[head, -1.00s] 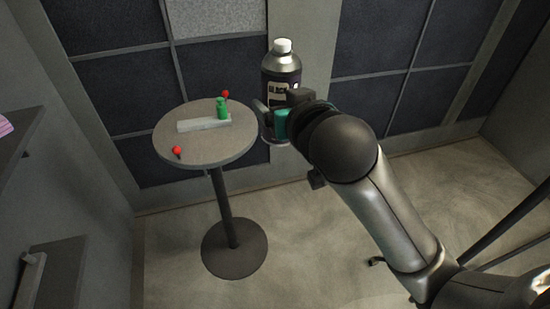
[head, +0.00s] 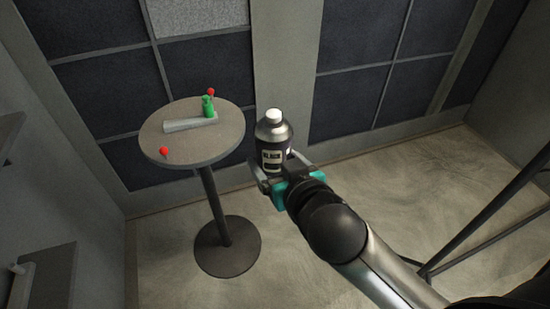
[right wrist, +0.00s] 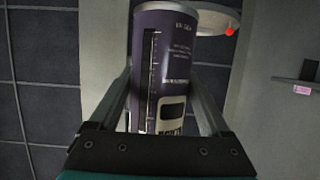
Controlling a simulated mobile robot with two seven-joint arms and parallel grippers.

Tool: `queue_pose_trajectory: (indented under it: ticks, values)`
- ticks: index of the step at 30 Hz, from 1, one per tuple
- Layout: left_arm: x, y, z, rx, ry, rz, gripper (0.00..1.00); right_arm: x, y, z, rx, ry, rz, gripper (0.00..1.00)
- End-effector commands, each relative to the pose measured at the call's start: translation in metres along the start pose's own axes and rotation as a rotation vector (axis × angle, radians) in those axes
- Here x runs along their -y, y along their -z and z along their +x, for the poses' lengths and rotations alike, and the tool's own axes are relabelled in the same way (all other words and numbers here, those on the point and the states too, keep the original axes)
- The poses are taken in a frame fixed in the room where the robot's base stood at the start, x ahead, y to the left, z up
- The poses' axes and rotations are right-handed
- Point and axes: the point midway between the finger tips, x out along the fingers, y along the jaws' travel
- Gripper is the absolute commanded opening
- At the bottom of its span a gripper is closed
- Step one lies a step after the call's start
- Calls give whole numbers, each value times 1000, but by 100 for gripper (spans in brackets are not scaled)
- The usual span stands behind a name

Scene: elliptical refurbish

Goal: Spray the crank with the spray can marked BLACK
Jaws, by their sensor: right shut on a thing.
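A spray can (head: 272,145) with a white cap and a dark label stands upright in my right gripper (head: 274,178), which is shut around it. In the right wrist view the can (right wrist: 180,60) fills the space between the two fingers. The can is in the air, to the right of a small round table (head: 225,140). On the table lies a pale grey bar (head: 188,125) with a green bottle-shaped piece (head: 208,106) at its right end. I cannot tell whether this is the crank. My left gripper is not in view.
Two red balls on pins, one at the table's front left (head: 163,152) and one at its back (head: 211,92), stand near the bar. A panelled wall is behind. Shelves (head: 45,270) are at the left.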

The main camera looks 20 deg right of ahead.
Motion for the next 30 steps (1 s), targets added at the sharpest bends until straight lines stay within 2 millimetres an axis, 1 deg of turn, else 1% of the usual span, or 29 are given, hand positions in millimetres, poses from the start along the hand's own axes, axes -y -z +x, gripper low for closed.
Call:
queue_pose_trajectory:
  ticks: [2, 5, 8, 12, 15, 18, 21, 24, 27, 30]
  values:
    - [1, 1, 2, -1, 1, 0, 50, 7, -4, 7, -2, 20, -7, 15]
    - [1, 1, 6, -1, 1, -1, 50, 23, -18, 21, 3, 66, -24, 15]
    - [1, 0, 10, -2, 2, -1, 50, 46, -36, 40, 4, 133, -49, 15]
    - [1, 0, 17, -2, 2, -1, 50, 84, -66, 65, 5, 239, -87, 15]
    - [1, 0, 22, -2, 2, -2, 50, 107, -86, 79, 5, 306, -111, 15]
    - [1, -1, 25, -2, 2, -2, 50, 126, -101, 88, 1, 362, -131, 15]
    - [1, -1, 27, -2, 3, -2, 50, 139, -113, 94, 0, 401, -147, 15]
    - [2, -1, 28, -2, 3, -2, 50, 146, -120, 98, -3, 426, -155, 15]
    - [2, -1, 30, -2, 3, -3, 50, 150, -123, 101, -4, 438, -160, 15]
    - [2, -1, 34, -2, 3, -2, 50, 151, -121, 109, -7, 440, -162, 15]
